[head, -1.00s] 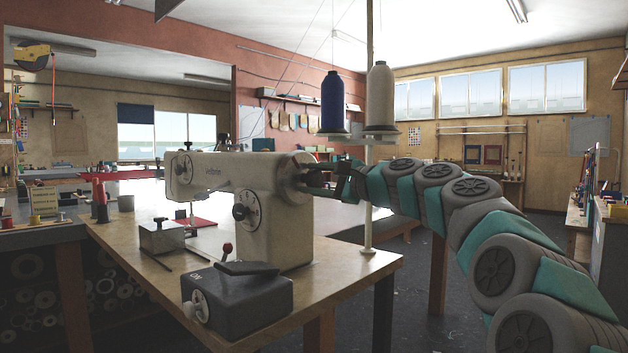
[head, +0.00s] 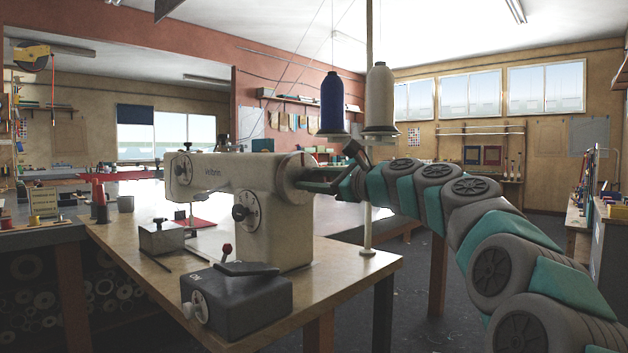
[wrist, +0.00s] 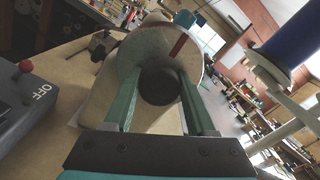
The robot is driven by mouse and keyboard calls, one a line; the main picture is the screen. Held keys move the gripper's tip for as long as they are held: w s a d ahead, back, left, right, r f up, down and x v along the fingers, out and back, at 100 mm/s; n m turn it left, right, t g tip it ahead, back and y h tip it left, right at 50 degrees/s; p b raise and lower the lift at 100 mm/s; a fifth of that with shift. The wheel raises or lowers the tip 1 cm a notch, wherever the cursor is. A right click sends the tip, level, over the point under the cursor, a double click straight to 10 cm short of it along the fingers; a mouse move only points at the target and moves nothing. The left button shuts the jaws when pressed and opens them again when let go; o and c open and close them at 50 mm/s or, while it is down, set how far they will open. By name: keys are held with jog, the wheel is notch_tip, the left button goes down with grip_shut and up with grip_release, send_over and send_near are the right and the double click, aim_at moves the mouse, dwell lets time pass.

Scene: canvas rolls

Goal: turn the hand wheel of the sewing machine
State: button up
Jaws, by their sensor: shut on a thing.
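The cream sewing machine (head: 262,210) stands on a wooden table. Its round hand wheel (head: 291,178) is at the right end of the machine, and it fills the upper middle of the wrist view (wrist: 132,72) with a red mark (wrist: 178,46) near its rim. My gripper (head: 312,180) reaches the wheel from the right. In the wrist view my gripper's two green fingers (wrist: 158,100) lie on either side of the dark round hub (wrist: 158,86) at the wheel's centre and are shut on it. The fingertips are partly hidden against the wheel.
A dark control box (head: 238,300) with a red-knobbed lever stands at the table's front. Blue (head: 332,102) and white (head: 380,95) thread cones stand on a post behind my arm. A small metal box (head: 161,237) sits left of the machine.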

jog(key=shift+f, duration=0.15)
jog(key=o, duration=1.3)
jog(key=shift+o, duration=0.2)
jog(key=v, duration=0.8)
jog(key=shift+b, duration=0.35)
